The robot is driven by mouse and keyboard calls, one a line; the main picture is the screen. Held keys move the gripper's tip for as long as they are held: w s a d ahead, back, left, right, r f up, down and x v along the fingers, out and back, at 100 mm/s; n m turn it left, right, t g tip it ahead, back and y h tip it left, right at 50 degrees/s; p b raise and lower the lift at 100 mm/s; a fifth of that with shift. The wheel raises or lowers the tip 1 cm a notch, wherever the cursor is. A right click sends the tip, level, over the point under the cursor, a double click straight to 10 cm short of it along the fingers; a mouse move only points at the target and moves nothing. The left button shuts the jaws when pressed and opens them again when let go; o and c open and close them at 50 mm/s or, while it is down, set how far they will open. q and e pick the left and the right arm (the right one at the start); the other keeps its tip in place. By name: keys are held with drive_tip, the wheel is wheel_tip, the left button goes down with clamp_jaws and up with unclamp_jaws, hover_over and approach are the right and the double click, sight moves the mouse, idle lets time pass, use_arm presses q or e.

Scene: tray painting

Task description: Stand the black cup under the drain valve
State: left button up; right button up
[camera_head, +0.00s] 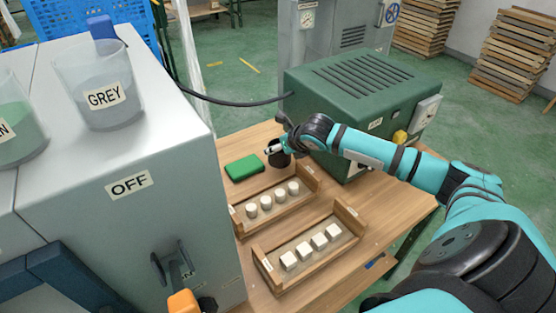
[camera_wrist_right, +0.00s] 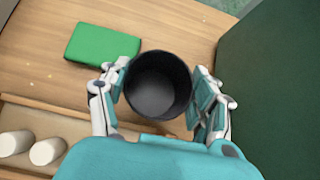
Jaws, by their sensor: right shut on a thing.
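The black cup (camera_head: 279,158) stands on the wooden table between a green block and the dark green machine box. My right gripper (camera_head: 274,148) is at the cup. In the right wrist view its two fingers (camera_wrist_right: 160,86) close on opposite sides of the round black cup (camera_wrist_right: 158,68), which looks empty and upright. A dark metal fitting (camera_head: 174,268) with an orange part (camera_head: 184,301) below it is on the front of the grey machine; it may be the drain valve, but I cannot tell for sure. My left gripper is not in view.
The green block (camera_head: 244,167) lies left of the cup. A wooden tray (camera_head: 240,221) of round white pieces and another (camera_head: 271,272) of white cubes lie nearer. The green machine box (camera_head: 350,95) stands close to the cup's right. The grey machine (camera_head: 110,190) fills the left.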

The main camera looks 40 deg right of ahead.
sight(279, 156)
drive_tip(key=shift+f, duration=1.95)
drive_tip(key=o, duration=1.3)
drive_tip(key=shift+f, duration=0.1)
